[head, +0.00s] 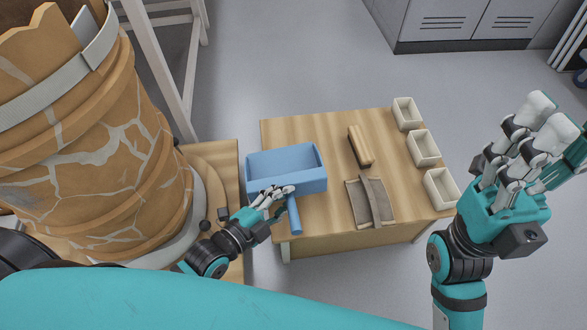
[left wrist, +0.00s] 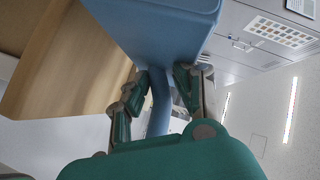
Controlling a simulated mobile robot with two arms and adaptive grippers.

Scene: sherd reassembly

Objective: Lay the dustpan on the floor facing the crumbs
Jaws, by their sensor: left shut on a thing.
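The blue dustpan (head: 316,183) shows over the left part of the small wooden table in the head view, its tray on the far side and its handle (head: 295,220) toward me. I cannot tell whether it touches the tabletop. My left gripper (head: 284,192) is shut on the handle close to the tray. In the left wrist view the handle (left wrist: 160,108) runs between the fingers, and the dustpan's tray (left wrist: 165,35) fills the top middle. My right gripper (head: 540,125) is open and empty at the right, beyond the table. I cannot make out any crumbs or their place.
The wooden table (head: 320,130) also bears a wooden block-like brush (head: 360,146), a grey-brown curved piece (head: 369,202) and three cream bins (head: 424,148) along its right edge. A large cracked pot (head: 110,130) stands at the left. Grey floor (head: 290,60) is clear behind the table.

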